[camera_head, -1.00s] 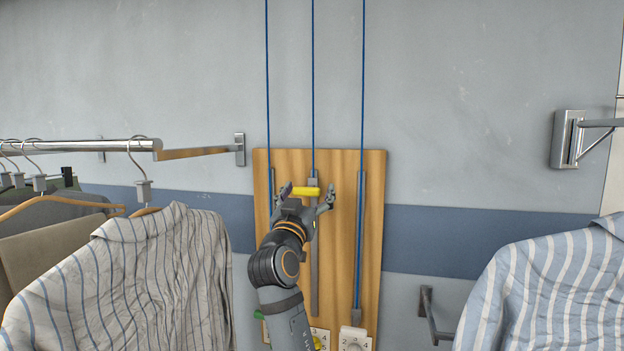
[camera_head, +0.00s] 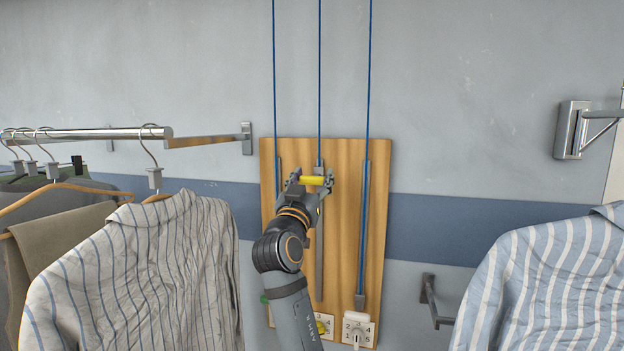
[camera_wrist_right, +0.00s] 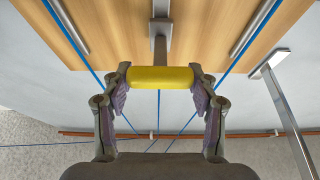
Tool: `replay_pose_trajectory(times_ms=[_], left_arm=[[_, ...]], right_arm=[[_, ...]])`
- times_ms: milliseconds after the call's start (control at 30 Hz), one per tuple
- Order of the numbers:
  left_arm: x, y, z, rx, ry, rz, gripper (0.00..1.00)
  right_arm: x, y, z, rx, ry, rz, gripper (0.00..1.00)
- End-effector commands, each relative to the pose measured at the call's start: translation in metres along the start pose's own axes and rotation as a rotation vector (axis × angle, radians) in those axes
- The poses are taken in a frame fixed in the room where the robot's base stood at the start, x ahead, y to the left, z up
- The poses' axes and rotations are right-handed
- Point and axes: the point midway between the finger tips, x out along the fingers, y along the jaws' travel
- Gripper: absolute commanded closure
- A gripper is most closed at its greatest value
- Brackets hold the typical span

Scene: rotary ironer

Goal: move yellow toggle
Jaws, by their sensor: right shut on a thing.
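The yellow toggle (camera_head: 312,181) is a short horizontal bar at the middle track of a wooden board (camera_head: 342,230) on the wall. My right gripper (camera_head: 311,183) is shut on it, with one finger at each end. In the right wrist view the yellow toggle (camera_wrist_right: 160,77) spans the gap between the two fingers (camera_wrist_right: 160,90), just in front of the grey middle track (camera_wrist_right: 160,30). My left gripper is not in view.
Blue cords (camera_head: 320,80) run up from the board's tracks. White numbered dials (camera_head: 356,328) sit at the board's bottom. A rail with hanging clothes (camera_head: 90,133) stands at left, a striped blue shirt (camera_head: 545,285) at right.

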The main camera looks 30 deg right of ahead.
Motion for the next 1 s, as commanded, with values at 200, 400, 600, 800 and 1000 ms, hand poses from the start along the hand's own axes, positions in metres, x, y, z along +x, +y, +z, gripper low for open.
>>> replay_pose_trajectory(times_ms=[200, 400, 600, 800, 1000], left_arm=[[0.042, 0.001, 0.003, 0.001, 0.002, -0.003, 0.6], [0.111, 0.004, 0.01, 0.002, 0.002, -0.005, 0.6], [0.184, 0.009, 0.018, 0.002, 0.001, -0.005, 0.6], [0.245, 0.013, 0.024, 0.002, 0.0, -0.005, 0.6], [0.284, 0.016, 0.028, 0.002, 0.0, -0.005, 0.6]], right_arm=[[-0.016, -0.001, 0.042, -0.006, -0.008, 0.0, 0.98], [-0.042, -0.001, 0.104, -0.007, -0.01, 0.0, 0.98], [-0.07, -0.001, 0.172, -0.008, -0.012, 0.0, 0.98], [-0.095, -0.001, 0.231, -0.007, -0.012, -0.001, 0.98], [-0.111, -0.001, 0.27, -0.006, -0.012, -0.001, 0.98]])
